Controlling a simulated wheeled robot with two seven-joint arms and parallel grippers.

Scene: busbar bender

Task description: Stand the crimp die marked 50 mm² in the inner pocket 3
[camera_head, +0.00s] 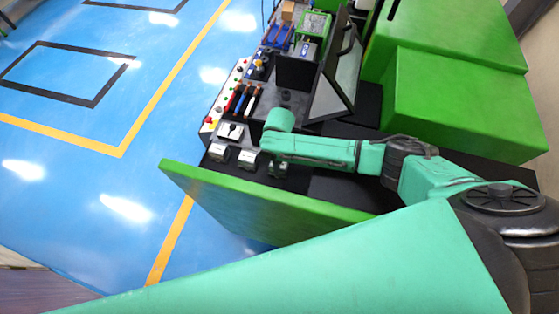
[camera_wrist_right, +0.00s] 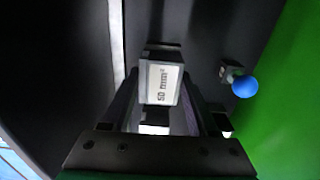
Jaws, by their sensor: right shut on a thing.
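The crimp die marked 50 mm² (camera_wrist_right: 162,85) is a light grey block with a white label. It shows in the right wrist view between the two fingers of my right gripper (camera_wrist_right: 160,100). My right gripper is shut on it. In the head view my right gripper (camera_head: 277,168) points down at the front end of the dark machine bench, and the wrist mostly hides the die there. I cannot make out inner pocket 3 or tell whether the die touches a surface. My left gripper is not in view.
Two grey blocks with white tops (camera_head: 218,152) (camera_head: 247,161) stand left of my right gripper. A green panel (camera_head: 260,205) borders the bench in front. A blue ball knob (camera_wrist_right: 243,87) is right of the die. Screwdriver-like tools (camera_head: 242,98) and a tilted screen (camera_head: 335,85) stand farther back.

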